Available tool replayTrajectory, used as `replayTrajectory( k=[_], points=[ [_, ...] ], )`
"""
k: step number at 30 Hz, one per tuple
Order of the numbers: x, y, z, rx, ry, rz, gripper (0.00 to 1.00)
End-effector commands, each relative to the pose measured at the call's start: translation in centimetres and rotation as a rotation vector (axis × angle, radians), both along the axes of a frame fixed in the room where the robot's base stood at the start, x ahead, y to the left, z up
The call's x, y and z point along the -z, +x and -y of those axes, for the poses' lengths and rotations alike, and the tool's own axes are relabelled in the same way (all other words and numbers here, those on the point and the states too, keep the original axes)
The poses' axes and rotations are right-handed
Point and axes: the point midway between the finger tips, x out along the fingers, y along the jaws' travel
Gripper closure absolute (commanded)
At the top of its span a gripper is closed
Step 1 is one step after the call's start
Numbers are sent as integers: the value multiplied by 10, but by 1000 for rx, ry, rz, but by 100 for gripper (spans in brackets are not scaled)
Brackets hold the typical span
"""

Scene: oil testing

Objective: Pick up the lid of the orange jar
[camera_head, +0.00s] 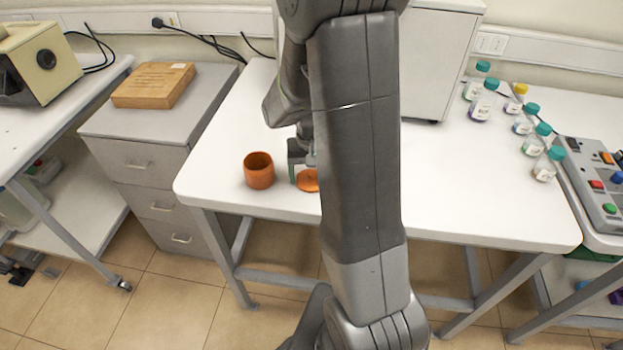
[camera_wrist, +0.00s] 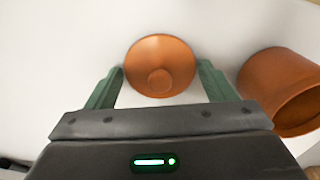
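The orange jar (camera_head: 258,171) stands open and upright on the white table, near its left front edge. Its orange lid (camera_head: 308,180) lies flat on the table just right of the jar, partly hidden by my arm. In the wrist view the round lid (camera_wrist: 160,66) with its central knob lies between the two green fingers of my gripper (camera_wrist: 161,82). The fingers are apart, with a narrow gap on each side of the lid. The jar (camera_wrist: 284,91) shows to the right of the right finger. In the head view my gripper (camera_head: 303,170) is low over the lid.
A white box-shaped machine (camera_head: 440,60) stands at the back of the table (camera_head: 460,190). Several bottles with teal caps (camera_head: 484,103) stand at the right, by a grey control panel (camera_head: 597,185). A drawer cabinet (camera_head: 150,135) with a wooden box (camera_head: 153,85) is at the left.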

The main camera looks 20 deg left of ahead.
Motion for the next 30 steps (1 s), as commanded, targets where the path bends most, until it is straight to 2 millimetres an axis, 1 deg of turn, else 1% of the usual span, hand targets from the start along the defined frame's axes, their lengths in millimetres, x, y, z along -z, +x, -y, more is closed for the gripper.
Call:
replayTrajectory(
  k=[1, 3, 4, 13, 16, 20, 27, 30],
  points=[
    [0, 0, 0, 0, 0, 0, 34],
    [0, 0, 0, 0, 0, 0, 48],
    [0, 0, 0, 0, 0, 0, 52],
    [-1, 0, 0, 0, 0, 0, 52],
    [-5, 0, 0, 0, 0, 1, 52],
    [-22, 1, -1, 0, 3, 3, 52],
    [-69, 1, -1, 0, 4, 3, 52],
    [-85, 1, -1, 0, 3, 3, 52]
  ],
)
